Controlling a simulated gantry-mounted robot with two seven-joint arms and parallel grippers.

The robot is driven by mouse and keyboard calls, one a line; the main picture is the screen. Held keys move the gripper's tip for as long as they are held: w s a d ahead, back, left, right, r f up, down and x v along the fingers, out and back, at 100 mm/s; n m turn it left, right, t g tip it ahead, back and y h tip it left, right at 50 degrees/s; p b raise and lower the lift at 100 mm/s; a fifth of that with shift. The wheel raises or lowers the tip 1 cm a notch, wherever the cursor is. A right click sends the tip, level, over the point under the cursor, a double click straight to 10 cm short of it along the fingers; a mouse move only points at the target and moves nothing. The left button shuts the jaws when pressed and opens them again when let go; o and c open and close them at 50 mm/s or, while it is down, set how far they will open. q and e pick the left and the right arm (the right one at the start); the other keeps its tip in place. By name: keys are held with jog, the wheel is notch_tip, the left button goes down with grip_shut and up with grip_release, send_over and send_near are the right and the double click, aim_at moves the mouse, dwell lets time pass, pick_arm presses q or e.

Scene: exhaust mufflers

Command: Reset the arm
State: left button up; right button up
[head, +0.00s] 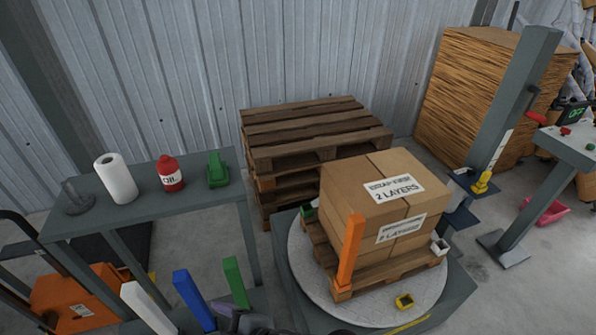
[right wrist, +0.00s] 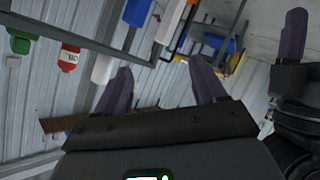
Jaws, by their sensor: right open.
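My right gripper (right wrist: 160,66) fills the lower part of the right wrist view. Its two purple fingers stand apart with nothing between them, so it is open and empty. At the right edge of that view another purple finger (right wrist: 293,35) on a dark body shows, which looks like part of my left gripper; whether it is open or shut cannot be told. In the head view only a dark purplish piece (head: 232,318) shows at the bottom edge, and I cannot tell which gripper it belongs to.
A grey table (head: 130,203) holds a paper roll (head: 116,178), a red oil bottle (head: 170,174) and a green object (head: 217,170). White, blue and green posts (head: 236,282) stand near the bottom. Cartons (head: 385,192) sit on a pallet on a round turntable (head: 305,264). Stacked pallets (head: 315,128) stand behind.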

jog(key=d+f+m+t+h, duration=0.1)
jog(key=d+f+m+h, duration=0.2)
jog(key=d+m, duration=0.5)
jog(key=d+f+m+t+h, duration=0.1)
jog(key=d+f+m+h, duration=0.3)
jog(key=d, duration=0.8)
jog(key=s+d+f+m+g+h, duration=0.2)
jog(key=s+d+f+m, duration=0.1)
jog(key=s+d, duration=0.5)
jog(key=s+d+f+m+g+h, duration=0.2)
jog(key=s+d+f+m+g, duration=0.15)
jog(key=s+d, duration=0.5)
notch_tip(320, 180, up, 36)
jog(key=w+f+t+p, duration=0.1)
jog(key=w+p, duration=0.1)
jog(key=p, duration=3.4)
notch_tip(320, 180, down, 62)
jog(key=b, duration=6.2)
jog(key=shift+w+d+f+n, duration=0.15)
jog(key=shift+d+f+n, duration=0.1)
jog(key=shift+d+n, duration=0.2)
jog(key=shift+r, duration=0.1)
